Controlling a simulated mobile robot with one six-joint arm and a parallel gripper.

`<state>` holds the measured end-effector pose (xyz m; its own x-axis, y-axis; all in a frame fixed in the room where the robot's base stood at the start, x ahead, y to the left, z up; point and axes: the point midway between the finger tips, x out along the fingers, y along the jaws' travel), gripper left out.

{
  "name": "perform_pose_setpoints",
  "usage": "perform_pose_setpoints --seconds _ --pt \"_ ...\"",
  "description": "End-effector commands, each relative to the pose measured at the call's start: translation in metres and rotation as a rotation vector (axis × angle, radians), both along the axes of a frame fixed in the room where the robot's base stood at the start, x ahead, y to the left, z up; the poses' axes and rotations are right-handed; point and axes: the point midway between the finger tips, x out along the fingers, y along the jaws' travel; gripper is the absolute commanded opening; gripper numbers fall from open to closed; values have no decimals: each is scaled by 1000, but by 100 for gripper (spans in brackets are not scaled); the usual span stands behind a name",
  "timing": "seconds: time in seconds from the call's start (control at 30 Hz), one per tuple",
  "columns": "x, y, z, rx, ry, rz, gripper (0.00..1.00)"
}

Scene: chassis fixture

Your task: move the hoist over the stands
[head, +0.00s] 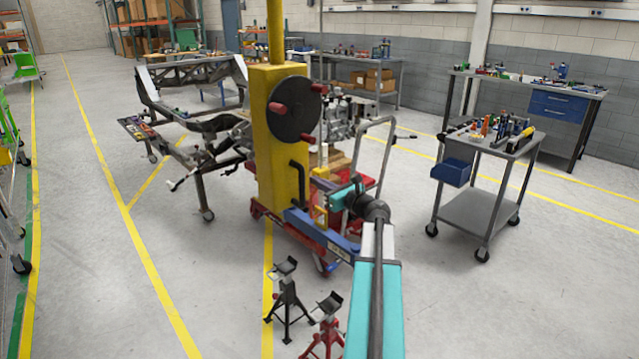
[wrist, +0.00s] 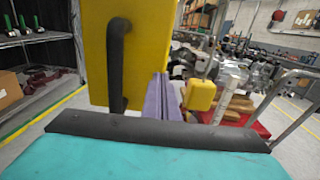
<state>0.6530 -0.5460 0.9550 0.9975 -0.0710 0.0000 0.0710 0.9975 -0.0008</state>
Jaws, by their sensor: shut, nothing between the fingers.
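The hoist is a tall yellow column (head: 262,150) with a black wheel (head: 295,108) carrying red knobs and a black bar handle (head: 298,182) low on its face. In the wrist view its yellow face (wrist: 95,50) and the handle (wrist: 117,65) fill the upper left. My gripper (wrist: 171,97) is shut and empty, its purple fingers pointing at the column to the right of the handle, not around it. Whether the fingertips touch the column I cannot tell. A black stand (head: 286,305) and a red stand (head: 325,328) stand on the floor in front of the hoist.
A metal chassis frame (head: 195,80) stands behind left. An engine (head: 340,118) and a cart with a grey push bar (head: 391,150) are behind the hoist. A tool trolley (head: 478,205) stands at right. The floor at left front is open.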

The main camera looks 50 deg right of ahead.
Motion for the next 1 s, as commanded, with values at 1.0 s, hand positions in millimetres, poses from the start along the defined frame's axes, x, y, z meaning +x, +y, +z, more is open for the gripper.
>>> perform_pose_setpoints --seconds 1.0 --pt "1 16 0 0 0 0 0"
